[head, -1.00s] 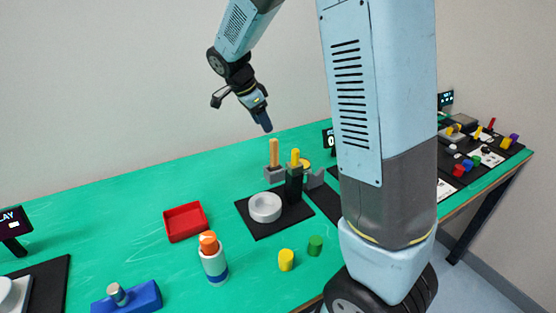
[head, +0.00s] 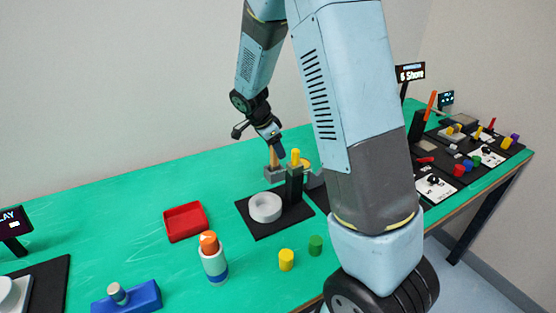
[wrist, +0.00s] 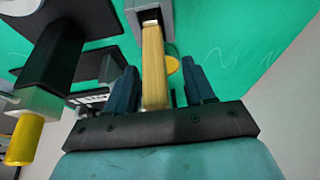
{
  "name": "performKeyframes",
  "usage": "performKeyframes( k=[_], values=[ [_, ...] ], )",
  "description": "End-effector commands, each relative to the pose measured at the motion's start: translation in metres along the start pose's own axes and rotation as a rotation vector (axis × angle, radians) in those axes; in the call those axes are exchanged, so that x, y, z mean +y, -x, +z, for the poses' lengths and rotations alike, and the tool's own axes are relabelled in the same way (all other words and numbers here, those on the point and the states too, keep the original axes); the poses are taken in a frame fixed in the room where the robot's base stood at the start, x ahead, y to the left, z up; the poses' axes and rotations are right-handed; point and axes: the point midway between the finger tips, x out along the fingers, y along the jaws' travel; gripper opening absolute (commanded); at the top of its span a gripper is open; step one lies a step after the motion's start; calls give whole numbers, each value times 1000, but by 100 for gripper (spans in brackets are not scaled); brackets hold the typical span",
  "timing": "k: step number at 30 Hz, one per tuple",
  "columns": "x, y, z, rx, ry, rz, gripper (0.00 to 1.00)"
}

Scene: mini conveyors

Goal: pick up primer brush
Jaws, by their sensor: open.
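The primer brush is most likely the wooden handle (head: 273,157) standing upright in a grey holder (head: 271,173) in the head view. In the wrist view the wooden handle (wrist: 153,62) runs between the two dark fingers, with a gap on each side. My gripper (head: 279,152) is open and close to the top of the handle in the head view; the wrist view also shows my gripper (wrist: 161,86) around it. The brush's lower end is hidden in the holder (wrist: 168,20).
A dark post with a yellow top (head: 295,158) stands close by on a black base (head: 262,229) with a white round dish (head: 265,207). A red tray (head: 169,236), a white-and-blue cylinder (head: 215,266), and yellow (head: 286,260) and green (head: 315,245) cylinders stand nearer.

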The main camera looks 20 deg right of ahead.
Motion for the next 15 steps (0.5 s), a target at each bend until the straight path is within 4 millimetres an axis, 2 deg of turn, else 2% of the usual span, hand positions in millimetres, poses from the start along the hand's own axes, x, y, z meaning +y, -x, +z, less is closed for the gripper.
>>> performKeyframes(
  k=[3,10,15],
  values=[
    [0,-6,0,0,0,0,53],
    [0,-7,0,0,0,0,52],
    [0,-7,0,0,-1,0,36]
  ],
)
